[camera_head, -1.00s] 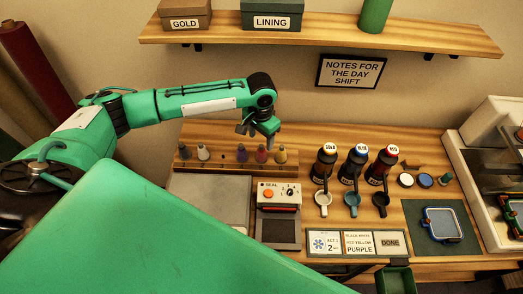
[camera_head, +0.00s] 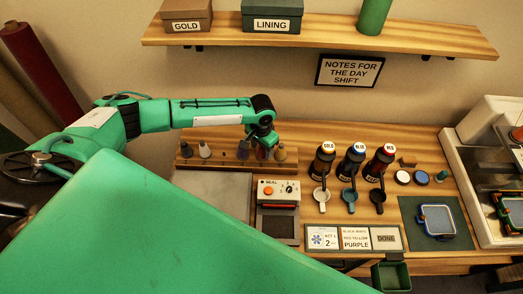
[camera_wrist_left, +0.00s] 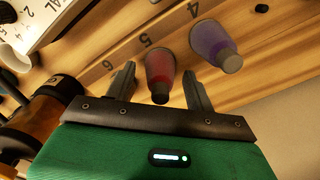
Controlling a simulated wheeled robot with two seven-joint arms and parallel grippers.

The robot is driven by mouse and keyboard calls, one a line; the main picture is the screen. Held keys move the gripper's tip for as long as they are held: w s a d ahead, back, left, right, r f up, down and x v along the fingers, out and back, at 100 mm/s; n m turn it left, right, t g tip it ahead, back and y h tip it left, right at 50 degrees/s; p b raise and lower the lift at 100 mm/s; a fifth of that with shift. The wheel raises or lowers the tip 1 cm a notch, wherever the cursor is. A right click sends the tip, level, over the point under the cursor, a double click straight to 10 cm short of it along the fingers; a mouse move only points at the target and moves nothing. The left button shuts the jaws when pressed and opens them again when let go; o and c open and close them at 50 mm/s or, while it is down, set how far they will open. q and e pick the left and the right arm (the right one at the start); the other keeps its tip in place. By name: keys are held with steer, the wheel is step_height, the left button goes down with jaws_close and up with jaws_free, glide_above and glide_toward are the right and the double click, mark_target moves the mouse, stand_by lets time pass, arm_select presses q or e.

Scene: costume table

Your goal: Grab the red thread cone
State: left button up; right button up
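In the left wrist view the red cone (camera_wrist_left: 160,72) shows between my two open fingers (camera_wrist_left: 160,88), with a gap on each side. The purple cone (camera_wrist_left: 213,42) stands just outside the right-hand finger. My right gripper is not in view.
More cones, one of them white (camera_head: 205,150), stand to the left on the rack. The seal device (camera_head: 278,192) and a grey plate (camera_head: 215,190) lie in front. Several dark bottles (camera_head: 351,163) stand to the right. A shelf (camera_head: 320,35) hangs above.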

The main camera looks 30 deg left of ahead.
arm_select(q)
steer(key=c, duration=0.8)
steer(key=shift+c, duration=0.2)
